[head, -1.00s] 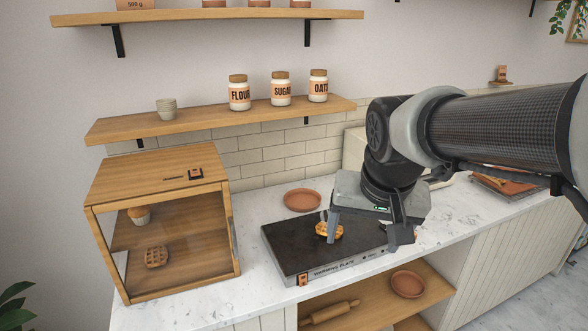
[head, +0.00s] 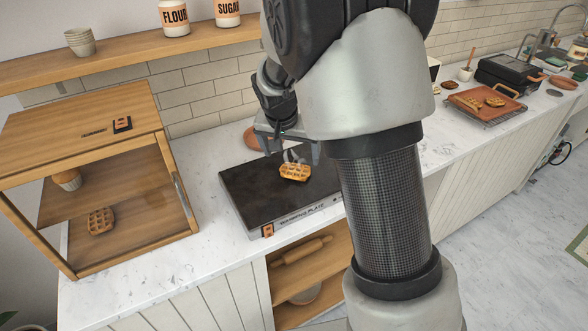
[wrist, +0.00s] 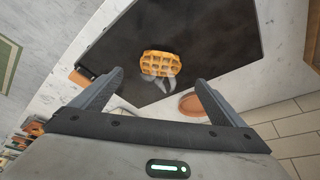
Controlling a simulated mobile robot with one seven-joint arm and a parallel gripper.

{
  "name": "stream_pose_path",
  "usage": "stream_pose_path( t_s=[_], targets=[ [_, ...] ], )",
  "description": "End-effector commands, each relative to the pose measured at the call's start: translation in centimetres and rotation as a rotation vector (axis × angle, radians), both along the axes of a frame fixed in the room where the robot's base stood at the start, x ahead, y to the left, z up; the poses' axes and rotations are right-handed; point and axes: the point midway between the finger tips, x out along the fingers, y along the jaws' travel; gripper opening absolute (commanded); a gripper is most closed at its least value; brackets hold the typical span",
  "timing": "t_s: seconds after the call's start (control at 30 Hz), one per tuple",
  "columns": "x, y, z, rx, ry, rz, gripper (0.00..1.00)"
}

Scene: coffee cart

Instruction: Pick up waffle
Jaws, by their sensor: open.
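A golden waffle (head: 295,172) lies on the dark warming plate (head: 245,200) on the counter. Light wisps like steam show beside it. My gripper (head: 291,158) is open and empty, with its fingers close above and behind the waffle in the head view. In the wrist view the waffle (wrist: 160,64) lies ahead of the gap between the two spread fingers (wrist: 160,85), roughly centred and touching neither. My arm hides the right end of the warming plate in the head view.
A wooden display case (head: 85,120) with another waffle (head: 100,221) and a muffin (head: 68,180) stands at the left. A terracotta plate (head: 252,135) sits behind the warming plate. A tray (head: 515,110) with more waffles is at the right. A shelf (head: 130,57) with jars hangs above.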

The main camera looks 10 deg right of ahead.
Motion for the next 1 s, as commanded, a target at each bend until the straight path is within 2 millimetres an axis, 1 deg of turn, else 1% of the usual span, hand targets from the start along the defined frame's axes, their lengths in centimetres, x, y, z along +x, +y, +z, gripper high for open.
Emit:
stream_pose_path(
  t_s=[0.03,0.1,0.2,0.37,0.63,0.77,0.97,1.0],
  targets=[
    [0.3,-0.2,-1.0,0.0,0.004,-0.001,0.94],
    [0.7,-0.4,-2.0,0.0,0.004,-0.001,0.94],
    [1.0,-0.6,-2.9,0.0,0.002,0.0,0.94],
    [1.4,-0.7,-3.7,0.0,0.001,0.001,0.94],
    [2.9,-1.5,-7.2,0.0,0.002,0.001,0.94],
    [3.2,-1.6,-8.0,0.0,0.001,0.0,0.94],
    [3.3,-1.6,-8.0,0.001,0.0,0.0,0.94],
    [3.3,-1.6,-8.0,0.0,0.0,0.001,0.9]
  ],
)
